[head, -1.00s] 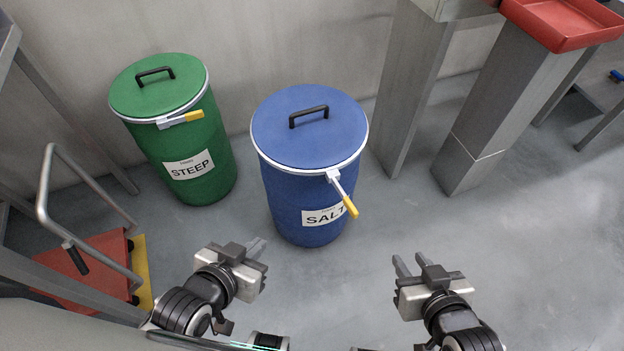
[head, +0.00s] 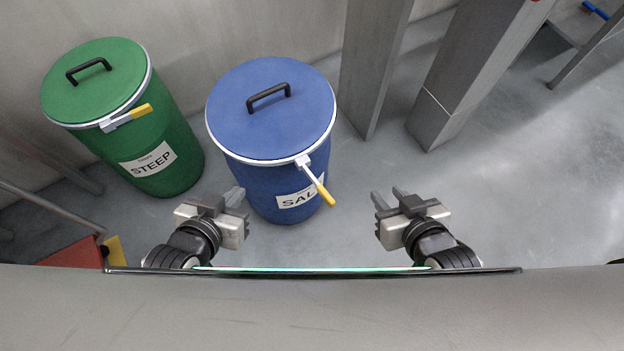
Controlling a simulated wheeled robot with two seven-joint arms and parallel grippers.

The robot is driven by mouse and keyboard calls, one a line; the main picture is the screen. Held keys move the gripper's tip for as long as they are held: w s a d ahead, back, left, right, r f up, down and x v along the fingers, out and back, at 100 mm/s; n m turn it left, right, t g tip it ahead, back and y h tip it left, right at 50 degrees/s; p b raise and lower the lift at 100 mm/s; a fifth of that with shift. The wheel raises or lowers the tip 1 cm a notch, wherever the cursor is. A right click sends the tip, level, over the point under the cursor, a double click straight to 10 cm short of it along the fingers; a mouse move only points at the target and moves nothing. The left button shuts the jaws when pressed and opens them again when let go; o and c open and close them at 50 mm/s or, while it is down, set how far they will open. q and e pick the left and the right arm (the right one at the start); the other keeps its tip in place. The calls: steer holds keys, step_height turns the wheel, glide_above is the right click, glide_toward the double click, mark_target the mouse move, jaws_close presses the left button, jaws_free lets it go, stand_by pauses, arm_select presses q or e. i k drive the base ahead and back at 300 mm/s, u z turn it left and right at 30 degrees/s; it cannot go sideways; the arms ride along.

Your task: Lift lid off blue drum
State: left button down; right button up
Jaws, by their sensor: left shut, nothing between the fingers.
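The blue drum (head: 262,190), labelled SALT, stands upright on the floor at the centre. Its blue lid (head: 245,130) sits on top, with a black handle (head: 268,97) across it. A pale rim band runs around the lid. The band's lever (head: 316,183), with a yellow grip, points outward and down from the rim, unlike the green drum's lever. My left gripper (head: 238,194) is shut and empty in front of the drum's lower left. My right gripper (head: 388,197) is open and empty, right of the drum and apart from it.
A green drum (head: 178,165) labelled STEEP stands close on the left, its lever (head: 128,117) lying along the rim. Grey metal posts (head: 374,70) stand right behind the blue drum. A red cart (head: 75,253) is at lower left. Floor on the right is clear.

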mark_target(270, 108)
steer(key=u, duration=0.25)
steer(key=k, duration=0.5)
steer(key=u, duration=1.2)
steer(key=i, duration=0.95)
steer(key=z, duration=0.6)
